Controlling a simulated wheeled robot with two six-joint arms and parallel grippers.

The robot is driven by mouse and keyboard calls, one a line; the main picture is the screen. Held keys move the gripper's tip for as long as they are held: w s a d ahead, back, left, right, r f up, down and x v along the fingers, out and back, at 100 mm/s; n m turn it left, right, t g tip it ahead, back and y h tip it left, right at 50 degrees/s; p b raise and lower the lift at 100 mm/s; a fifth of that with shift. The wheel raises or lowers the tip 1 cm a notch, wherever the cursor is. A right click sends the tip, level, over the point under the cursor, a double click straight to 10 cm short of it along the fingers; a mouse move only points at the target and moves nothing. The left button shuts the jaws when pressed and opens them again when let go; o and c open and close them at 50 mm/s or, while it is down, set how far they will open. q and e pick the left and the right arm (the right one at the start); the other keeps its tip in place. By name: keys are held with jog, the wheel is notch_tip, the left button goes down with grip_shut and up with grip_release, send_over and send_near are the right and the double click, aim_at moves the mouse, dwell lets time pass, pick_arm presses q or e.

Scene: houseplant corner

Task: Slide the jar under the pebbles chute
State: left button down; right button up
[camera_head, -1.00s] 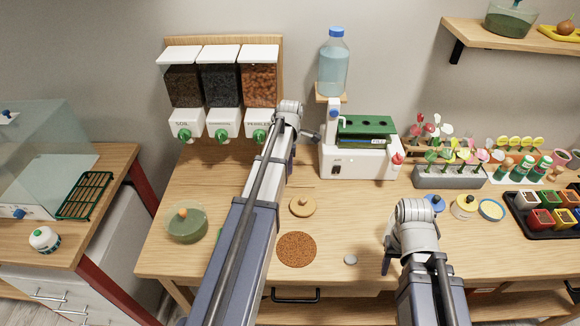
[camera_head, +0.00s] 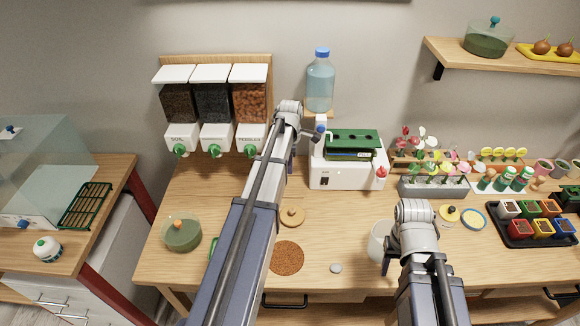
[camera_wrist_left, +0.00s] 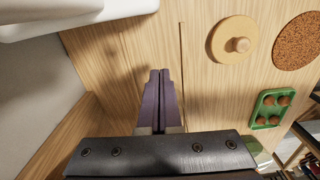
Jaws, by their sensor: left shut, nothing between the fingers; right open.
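The pebbles dispenser, with reddish pebbles in its clear bin, hangs on the wall board, and its white chute (camera_head: 250,137) is partly covered by my left arm. A pale, see-through jar (camera_head: 378,243) stands on the table, partly hidden behind my right wrist.
A round wooden lid (camera_head: 292,217) and a brown round mat (camera_head: 287,258) lie between the arms, with a small grey disc (camera_head: 336,268) in front. A white machine (camera_head: 347,176) stands behind. A green bowl (camera_head: 182,234) is at left. Bare wood lies left of the jar.

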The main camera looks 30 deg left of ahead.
pick_arm(q)
notch_tip(320, 180, up, 4)
jog(key=p, duration=0.3)
pick_arm(e)
notch_tip(320, 180, up, 4)
jog(key=shift+r, duration=0.1)
